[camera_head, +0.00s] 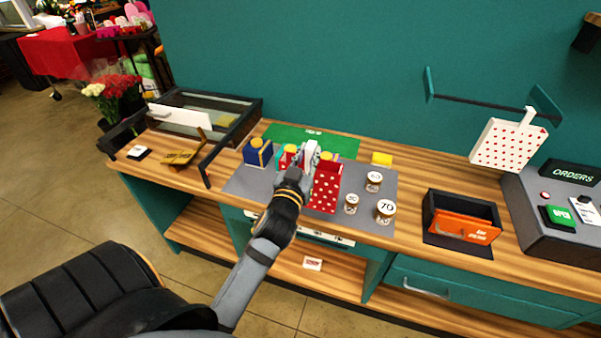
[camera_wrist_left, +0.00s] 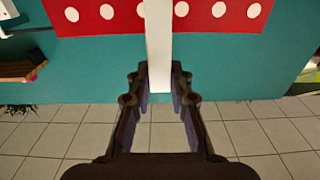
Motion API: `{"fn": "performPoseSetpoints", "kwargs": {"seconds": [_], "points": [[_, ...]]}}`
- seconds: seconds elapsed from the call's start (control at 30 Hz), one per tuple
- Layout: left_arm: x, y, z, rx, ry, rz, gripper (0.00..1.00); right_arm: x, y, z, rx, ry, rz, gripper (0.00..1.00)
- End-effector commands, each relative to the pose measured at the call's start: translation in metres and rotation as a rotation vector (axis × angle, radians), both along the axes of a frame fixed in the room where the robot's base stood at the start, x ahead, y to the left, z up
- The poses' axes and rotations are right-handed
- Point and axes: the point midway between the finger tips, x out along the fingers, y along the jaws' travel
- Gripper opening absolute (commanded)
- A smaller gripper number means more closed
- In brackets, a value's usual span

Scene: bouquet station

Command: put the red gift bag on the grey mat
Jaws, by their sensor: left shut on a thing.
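The red gift bag with white dots (camera_head: 325,190) is over the right-middle part of the grey mat (camera_head: 240,184) in the head view. My left gripper (camera_head: 308,158) is at the bag's top left and shut on its white handle. In the left wrist view the white handle (camera_wrist_left: 158,50) runs down between the fingertips (camera_wrist_left: 160,88), with the red dotted bag (camera_wrist_left: 100,15) behind it at the top. I cannot tell whether the bag's base touches the mat. My right gripper is not in view.
A blue box (camera_head: 257,153) stands at the mat's back left. Several numbered jars, one marked 70 (camera_head: 386,210), stand right of the bag. A white bag with red dots (camera_head: 508,145) hangs near a rail.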

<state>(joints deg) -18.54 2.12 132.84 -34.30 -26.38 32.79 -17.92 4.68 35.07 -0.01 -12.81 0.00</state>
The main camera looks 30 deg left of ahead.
Motion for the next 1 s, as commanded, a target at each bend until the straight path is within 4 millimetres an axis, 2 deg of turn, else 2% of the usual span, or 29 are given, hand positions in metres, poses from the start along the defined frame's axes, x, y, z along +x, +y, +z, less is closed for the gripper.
{"fn": "performPoseSetpoints", "kwargs": {"seconds": [0.03,0.17,0.33,0.4,0.5,0.83,1.0], "points": [[0.005,0.007,-0.011,0.013,-0.003,-0.004,0.0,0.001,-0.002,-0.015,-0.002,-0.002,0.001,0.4],[0.017,0.027,-0.018,0.015,-0.001,-0.002,0.0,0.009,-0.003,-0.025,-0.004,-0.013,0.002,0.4],[0.039,0.063,-0.035,0.015,-0.001,0.001,0.0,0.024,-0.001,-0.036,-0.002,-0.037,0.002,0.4],[0.045,0.073,-0.06,0.007,0.001,0.001,0.0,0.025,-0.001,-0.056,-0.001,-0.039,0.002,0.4],[0.053,0.085,-0.075,0.003,0.0,0.002,0.0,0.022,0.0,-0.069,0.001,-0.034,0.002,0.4],[0.06,0.096,-0.085,-0.001,-0.001,0.0,0.0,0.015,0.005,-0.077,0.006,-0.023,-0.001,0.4],[0.063,0.102,-0.117,-0.001,0.001,0.001,0.0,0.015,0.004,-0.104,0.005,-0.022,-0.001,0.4]]}}
